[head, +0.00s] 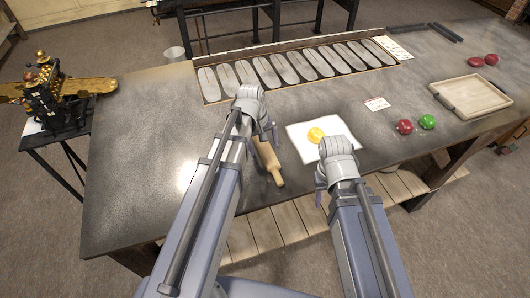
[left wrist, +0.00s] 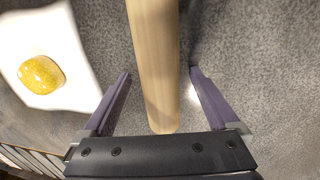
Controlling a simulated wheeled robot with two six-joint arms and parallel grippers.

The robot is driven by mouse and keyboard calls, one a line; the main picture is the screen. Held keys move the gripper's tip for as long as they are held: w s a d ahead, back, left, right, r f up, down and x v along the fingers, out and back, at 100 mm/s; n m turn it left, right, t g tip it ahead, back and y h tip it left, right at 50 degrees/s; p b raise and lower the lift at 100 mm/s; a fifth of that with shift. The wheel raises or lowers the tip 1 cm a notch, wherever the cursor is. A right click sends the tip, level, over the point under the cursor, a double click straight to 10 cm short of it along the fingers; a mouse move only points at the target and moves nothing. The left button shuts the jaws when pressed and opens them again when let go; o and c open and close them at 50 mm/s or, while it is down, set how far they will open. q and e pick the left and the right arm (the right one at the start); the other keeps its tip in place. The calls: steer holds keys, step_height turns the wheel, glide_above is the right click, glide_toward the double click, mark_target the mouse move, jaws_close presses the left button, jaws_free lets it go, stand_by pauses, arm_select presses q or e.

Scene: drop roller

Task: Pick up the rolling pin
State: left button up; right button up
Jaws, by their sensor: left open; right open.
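The wooden rolling pin (head: 268,160) lies on the grey worktable (head: 140,150), partly hidden behind my left arm. My left gripper (head: 262,130) is over it and open. In the left wrist view the rolling pin (left wrist: 154,60) runs between the two spread fingers of my left gripper (left wrist: 159,73), with a gap on both sides. Its near end lies close to the gripper's palm. My right gripper (head: 326,185) is open and empty at the table's front edge, to the right of the pin; its fingers are partly hidden by its wrist.
A white sheet with a yellow lump (head: 315,135) lies right of the pin. Farther right are a red ball (head: 404,127), a green ball (head: 428,122) and a wooden tray (head: 472,96). A rack of grey oval slats (head: 295,68) lies behind. The table's left part is clear.

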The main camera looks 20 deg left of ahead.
arm_select(q)
jaws_close()
stand_by(0.7)
